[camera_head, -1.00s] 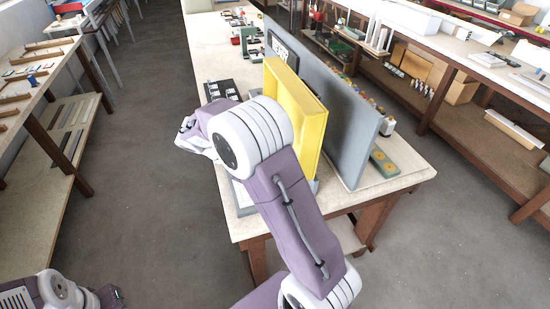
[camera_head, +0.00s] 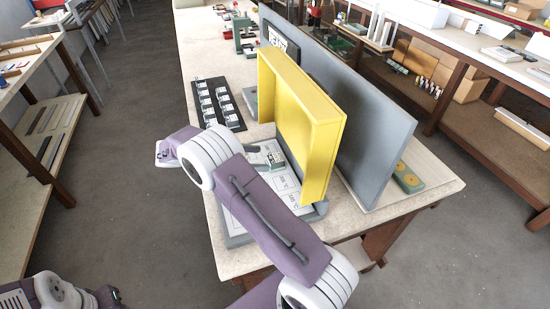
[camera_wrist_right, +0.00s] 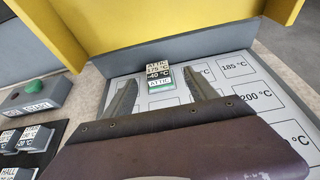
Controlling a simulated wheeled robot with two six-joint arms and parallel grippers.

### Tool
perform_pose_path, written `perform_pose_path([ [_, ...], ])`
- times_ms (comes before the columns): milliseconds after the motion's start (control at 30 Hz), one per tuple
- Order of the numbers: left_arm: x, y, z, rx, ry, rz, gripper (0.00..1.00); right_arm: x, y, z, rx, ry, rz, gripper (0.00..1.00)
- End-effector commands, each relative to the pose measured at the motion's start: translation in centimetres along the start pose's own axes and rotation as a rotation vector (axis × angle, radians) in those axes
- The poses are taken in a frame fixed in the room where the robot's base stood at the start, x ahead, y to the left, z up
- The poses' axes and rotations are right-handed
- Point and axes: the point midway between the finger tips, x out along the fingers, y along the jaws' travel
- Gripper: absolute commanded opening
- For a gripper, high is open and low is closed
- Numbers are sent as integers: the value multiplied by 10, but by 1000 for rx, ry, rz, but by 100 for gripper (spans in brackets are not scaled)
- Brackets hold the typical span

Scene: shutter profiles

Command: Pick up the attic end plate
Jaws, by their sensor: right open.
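The attic end plate (camera_wrist_right: 158,72) is a small light block with dark print reading ATTIC and -40 °C. In the right wrist view it stands on the grey board with white temperature-labelled fields, below the yellow panel. My right gripper (camera_wrist_right: 161,82) is open, its two fingers pointing at the plate with one on each side of it. I cannot tell whether the fingers touch it. In the head view the right gripper (camera_head: 268,155) is over the board beside the yellow frame, partly hidden by my arm. My left gripper is not seen; only left arm parts show at lower left.
The yellow frame (camera_head: 312,135) stands upright close to the gripper, with a tall grey panel (camera_head: 370,130) behind it. A black tray (camera_head: 217,103) of small labelled blocks lies to the left. A green button box (camera_wrist_right: 35,98) is near the tray.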

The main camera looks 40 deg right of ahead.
Motion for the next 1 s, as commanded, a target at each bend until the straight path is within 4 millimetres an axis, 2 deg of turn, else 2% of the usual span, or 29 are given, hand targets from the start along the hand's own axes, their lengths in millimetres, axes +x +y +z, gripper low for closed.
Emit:
perform_pose_path([
  [167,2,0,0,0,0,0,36,29,-1,0,0,-1,-5,66],
  [367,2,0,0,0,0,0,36,39,0,1,0,0,-3,66],
  [600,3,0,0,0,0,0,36,79,1,4,0,1,-5,66],
  [700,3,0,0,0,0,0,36,87,1,4,0,1,-3,66],
  [900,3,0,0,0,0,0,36,88,2,3,1,1,-1,66],
  [1000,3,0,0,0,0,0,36,88,2,3,1,1,-1,39],
])
